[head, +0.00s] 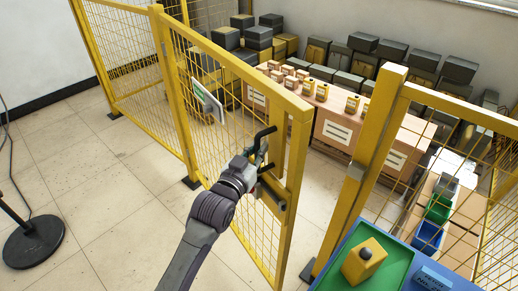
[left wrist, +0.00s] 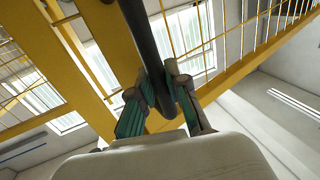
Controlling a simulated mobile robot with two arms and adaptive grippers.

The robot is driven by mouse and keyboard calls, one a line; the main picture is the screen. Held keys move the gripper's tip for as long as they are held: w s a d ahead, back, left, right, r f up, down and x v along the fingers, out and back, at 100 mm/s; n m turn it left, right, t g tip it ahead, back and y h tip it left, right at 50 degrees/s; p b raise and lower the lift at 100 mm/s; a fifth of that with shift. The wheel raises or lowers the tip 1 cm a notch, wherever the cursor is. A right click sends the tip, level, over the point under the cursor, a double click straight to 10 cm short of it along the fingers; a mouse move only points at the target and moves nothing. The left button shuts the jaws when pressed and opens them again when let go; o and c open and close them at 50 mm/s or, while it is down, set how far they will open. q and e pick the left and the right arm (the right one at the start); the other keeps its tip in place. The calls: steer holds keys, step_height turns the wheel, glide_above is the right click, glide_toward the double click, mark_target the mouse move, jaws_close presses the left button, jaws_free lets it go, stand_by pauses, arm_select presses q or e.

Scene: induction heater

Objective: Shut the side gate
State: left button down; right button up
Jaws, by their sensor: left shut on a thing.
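The side gate (head: 299,185) is a yellow frame with wire mesh. It stands open, with a gap between its free edge and the yellow fence post (head: 371,150) to its right. My left gripper (head: 262,163) is at the gate's dark handle (head: 264,134), near the gate's free edge. In the left wrist view, the fingers of my left gripper (left wrist: 163,100) are shut on the dark handle bar (left wrist: 142,38), one finger on each side. A yellow gate bar (left wrist: 100,30) runs behind it. My right gripper is not in view.
A blue table (head: 340,245) with a green tray (head: 396,262) stands at the lower right. A round black stand base (head: 34,241) is on the floor at left. Boxes and crates fill the area behind the fence. Tiled floor (head: 90,190) is clear left of the gate.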

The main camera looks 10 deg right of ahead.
arm_select(q)
steer(key=c, duration=1.1)
jaws_free()
steer(key=shift+c, duration=0.2)
steer(key=v, duration=1.2)
